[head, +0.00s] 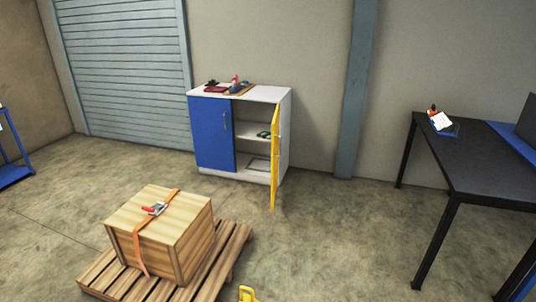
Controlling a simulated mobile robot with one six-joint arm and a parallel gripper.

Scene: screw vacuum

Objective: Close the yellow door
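The yellow door (275,158) is the right door of a white cabinet (285,140) against the back wall. It stands wide open, swung out towards the camera and seen almost edge-on. The right half of the cabinet is open and shows a shelf with a small dark green item (263,134) on it. The blue left door (212,133) is shut. I cannot make out my gripper in the head view, and nothing touches the yellow door.
A wooden crate (185,235) with an orange strap sits on a pallet (235,250) in front of the cabinet. A black table (480,165) stands at the right. A cut-off yellow piece (247,293) shows at the bottom edge. The floor between pallet and table is clear.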

